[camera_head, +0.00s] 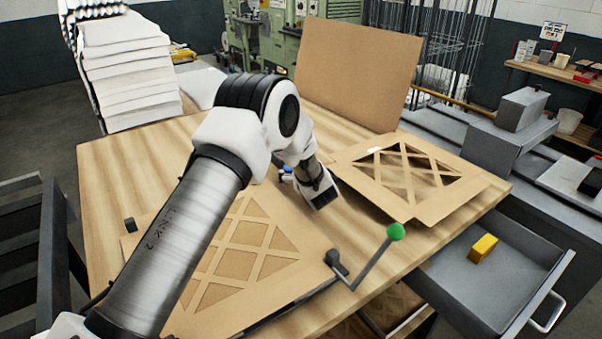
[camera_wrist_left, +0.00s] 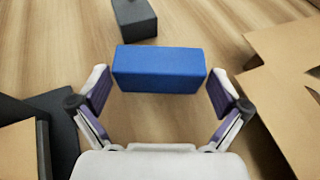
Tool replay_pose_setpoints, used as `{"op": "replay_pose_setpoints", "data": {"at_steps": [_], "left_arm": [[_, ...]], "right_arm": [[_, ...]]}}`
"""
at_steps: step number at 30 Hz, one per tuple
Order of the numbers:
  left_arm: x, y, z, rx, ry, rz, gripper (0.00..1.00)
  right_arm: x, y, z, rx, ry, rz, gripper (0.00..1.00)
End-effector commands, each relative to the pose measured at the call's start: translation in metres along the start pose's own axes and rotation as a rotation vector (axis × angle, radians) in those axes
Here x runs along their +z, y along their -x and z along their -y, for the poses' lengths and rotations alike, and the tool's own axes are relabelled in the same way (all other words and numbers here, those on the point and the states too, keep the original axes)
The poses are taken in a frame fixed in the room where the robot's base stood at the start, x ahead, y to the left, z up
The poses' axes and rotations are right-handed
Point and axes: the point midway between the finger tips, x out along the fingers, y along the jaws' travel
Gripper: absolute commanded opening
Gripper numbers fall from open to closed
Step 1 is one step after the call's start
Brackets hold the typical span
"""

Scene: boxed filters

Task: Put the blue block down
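The blue block (camera_wrist_left: 160,68) lies crosswise between the two fingertips of my left gripper (camera_wrist_left: 160,80) in the left wrist view. The fingers are wide apart, and their tips meet the block's two ends with little or no visible gap. In the head view only a small bit of the blue block (camera_head: 287,169) shows beside the gripper, above the wooden table (camera_head: 110,165). My arm and gripper hide the rest. How high the block is above the table is hard to tell. My right gripper is not in view.
Flat cardboard with lattice cutouts lies at the table's front (camera_head: 245,250) and right (camera_head: 410,170). A cardboard panel (camera_head: 355,75) stands behind. A green-knobbed lever (camera_head: 396,231) rises at the front. An open drawer (camera_head: 510,262) holds a yellow block (camera_head: 483,248). A grey block (camera_wrist_left: 134,18) lies beyond the blue one.

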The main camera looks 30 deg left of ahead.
Motion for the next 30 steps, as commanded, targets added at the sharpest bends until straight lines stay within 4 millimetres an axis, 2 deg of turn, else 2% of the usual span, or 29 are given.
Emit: {"op": "replay_pose_setpoints", "data": {"at_steps": [5, 8, 18, 21, 24, 30], "left_arm": [[0.004, 0.001, 0.0, 0.0, 0.0, 0.0, 1.0], [0.004, 0.011, 0.001, -0.002, -0.002, -0.001, 1.0], [0.004, 0.095, 0.0, -0.002, -0.004, 0.002, 1.0], [0.004, 0.112, 0.001, -0.002, -0.002, 0.001, 1.0], [0.003, 0.12, 0.0, 0.0, -0.001, 0.001, 1.0], [0.003, 0.122, 0.0, 0.0, 0.001, 0.0, 1.0]], "right_arm": [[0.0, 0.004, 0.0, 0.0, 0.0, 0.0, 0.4], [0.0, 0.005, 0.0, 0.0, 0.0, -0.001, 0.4], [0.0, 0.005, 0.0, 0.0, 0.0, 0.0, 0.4], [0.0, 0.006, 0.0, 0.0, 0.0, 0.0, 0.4], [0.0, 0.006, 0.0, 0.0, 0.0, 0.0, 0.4], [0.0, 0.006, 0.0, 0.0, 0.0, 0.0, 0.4]]}}
